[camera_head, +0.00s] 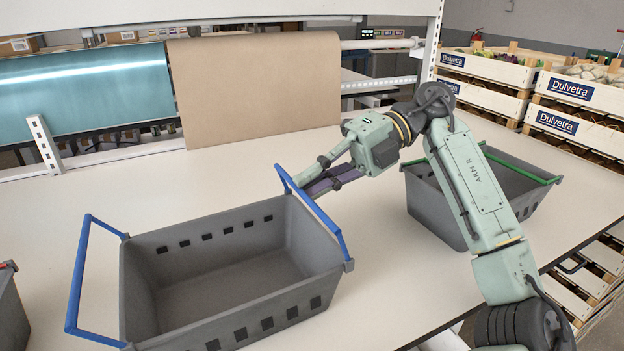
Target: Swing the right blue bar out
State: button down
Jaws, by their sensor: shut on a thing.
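A grey open crate (135,290) stands on the white table, empty inside. Its left blue bar (75,275) sticks out to the left, beyond the crate's wall. Its right blue bar (326,223) stands up along the right end, a little above the rim. My gripper (308,187) comes in from the right and is shut on the right blue bar, toward its far end. The dark fingers partly cover the bar, so the exact contact is hard to see.
A second grey crate with green bars (522,164) stands right, partly behind my arm. Another grey crate (8,310) is cut off at the left edge. A brown paper sheet (255,90) hangs behind.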

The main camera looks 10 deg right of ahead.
jog(key=c, duration=1.7)
grip_release()
jog(key=shift+v, duration=3.75)
